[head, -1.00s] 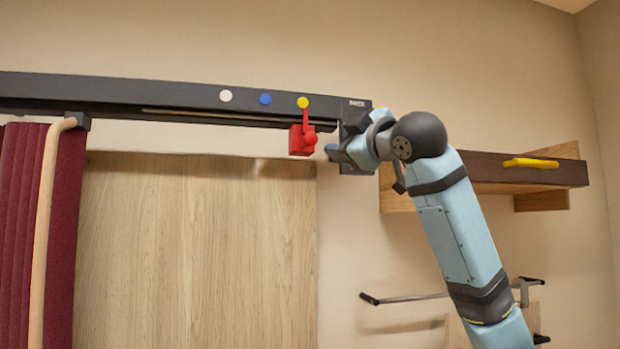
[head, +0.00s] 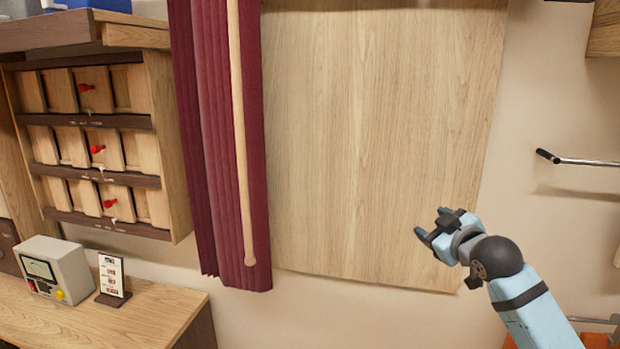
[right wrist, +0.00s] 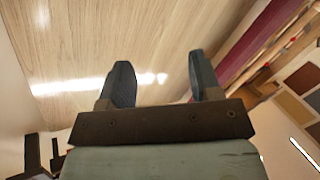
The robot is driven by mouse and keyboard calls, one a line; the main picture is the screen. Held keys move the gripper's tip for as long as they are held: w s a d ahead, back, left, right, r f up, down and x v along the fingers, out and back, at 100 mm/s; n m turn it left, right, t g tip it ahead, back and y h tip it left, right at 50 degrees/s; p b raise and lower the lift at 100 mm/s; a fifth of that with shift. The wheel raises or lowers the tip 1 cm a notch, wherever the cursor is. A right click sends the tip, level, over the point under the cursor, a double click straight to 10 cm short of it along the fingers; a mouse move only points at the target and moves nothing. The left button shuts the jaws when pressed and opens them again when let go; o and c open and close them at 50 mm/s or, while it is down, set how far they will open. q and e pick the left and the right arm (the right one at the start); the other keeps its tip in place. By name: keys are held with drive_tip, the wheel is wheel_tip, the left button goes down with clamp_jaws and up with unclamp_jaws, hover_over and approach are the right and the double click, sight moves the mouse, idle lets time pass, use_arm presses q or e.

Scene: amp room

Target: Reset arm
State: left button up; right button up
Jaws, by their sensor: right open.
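My right gripper (head: 428,224) is at the right of the head view, in front of the lower right part of a light wooden panel (head: 375,120). Its arm comes in from the lower right. In the right wrist view its two dark fingers (right wrist: 158,85) are spread apart with nothing between them, and the wooden panel (right wrist: 95,40) shows beyond. My left gripper is in neither view.
A dark red curtain (head: 205,140) with a wooden rod (head: 243,150) hangs left of the panel. A cabinet (head: 180,130) with red knobs, a desk (head: 150,310), a grey device (head: 50,265) and a small sign (head: 112,277) are at left. A metal bar (head: 590,162) is at right.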

drive_tip(key=s+a+f+m+g, duration=0.1)
drive_tip(key=s+f, duration=0.4)
drive_tip(key=f, duration=0.4)
drive_tip(key=s+a+f+m+g+p, duration=0.1)
drive_tip(key=s+a+f, duration=0.1)
drive_tip(key=s+f, duration=0.5)
drive_tip(key=s+a+f+m+g, duration=0.1)
drive_tip(key=s+f, duration=0.1)
drive_tip(key=f, duration=0.9)
drive_tip(key=s+f+m, duration=0.1)
drive_tip(key=s+f, duration=0.4)
drive_tip(key=s, duration=0.3)
drive_tip(key=s+a+f+m+g, duration=0.1)
drive_tip(key=s+f, duration=0.3)
drive_tip(key=s, duration=0.3)
drive_tip(key=s+a+f+m+g+p, duration=0.1)
drive_tip(key=s+f, duration=0.4)
drive_tip(key=s, duration=0.3)
drive_tip(key=shift+s+f+h, duration=0.3)
drive_tip(key=shift+h, duration=0.1)
